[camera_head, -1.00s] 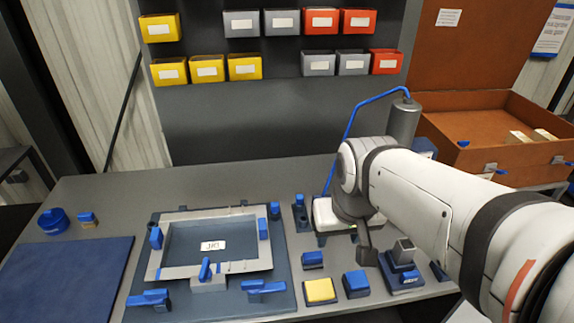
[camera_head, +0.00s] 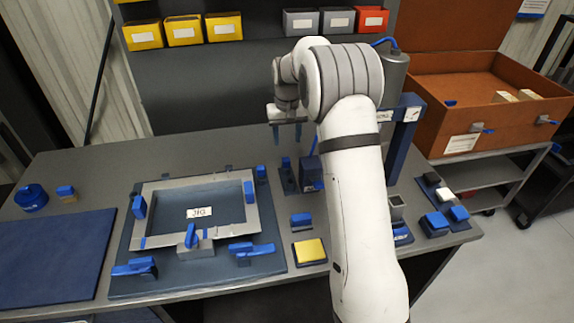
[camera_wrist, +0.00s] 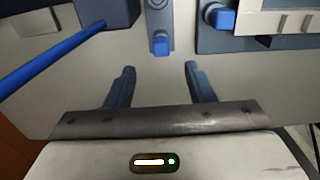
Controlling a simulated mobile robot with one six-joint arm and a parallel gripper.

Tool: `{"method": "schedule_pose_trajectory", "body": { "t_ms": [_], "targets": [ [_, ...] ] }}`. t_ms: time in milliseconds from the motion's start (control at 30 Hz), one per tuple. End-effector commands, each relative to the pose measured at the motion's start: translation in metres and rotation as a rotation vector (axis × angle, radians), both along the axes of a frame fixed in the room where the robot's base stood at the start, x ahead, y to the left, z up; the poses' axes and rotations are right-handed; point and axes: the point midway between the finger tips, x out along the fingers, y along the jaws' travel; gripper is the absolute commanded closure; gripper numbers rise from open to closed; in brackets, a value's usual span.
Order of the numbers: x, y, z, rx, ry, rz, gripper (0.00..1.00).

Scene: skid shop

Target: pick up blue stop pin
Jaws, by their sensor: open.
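A small blue peg, which looks like the blue stop pin (camera_head: 286,162), stands at the far end of a narrow dark plate (camera_head: 291,187) right of the jig. In the wrist view the blue stop pin (camera_wrist: 161,45) lies just beyond the fingertips, near the middle. My gripper (camera_head: 287,133) hangs above and behind it, fingers pointing down. In the wrist view my gripper (camera_wrist: 159,70) is open, with nothing between its fingers. The pin looks apart from both fingers; its lower part is hard to see.
The jig frame (camera_head: 154,195) with blue clamps is left of the pin. A dark blue block (camera_head: 311,175) stands close on its right. A blue hose (camera_wrist: 50,50) crosses the wrist view's left. A yellow-topped block (camera_head: 310,250) is nearer. Bins (camera_head: 184,32) hang behind.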

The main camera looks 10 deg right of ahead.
Motion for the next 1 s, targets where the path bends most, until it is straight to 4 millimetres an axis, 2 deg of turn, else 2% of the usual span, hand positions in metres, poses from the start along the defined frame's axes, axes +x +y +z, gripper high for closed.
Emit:
{"method": "schedule_pose_trajectory", "body": {
  "t_ms": [167,467,700,1000],
  "targets": [
    [0.010,0.000,-0.019,0.000,0.011,0.000,0.51],
    [0.007,0.000,-0.052,0.000,0.013,-0.001,0.51],
    [0.006,0.001,-0.086,0.000,0.011,-0.002,0.51],
    [0.006,0.001,-0.092,0.000,0.008,-0.002,0.51]
  ]
}}
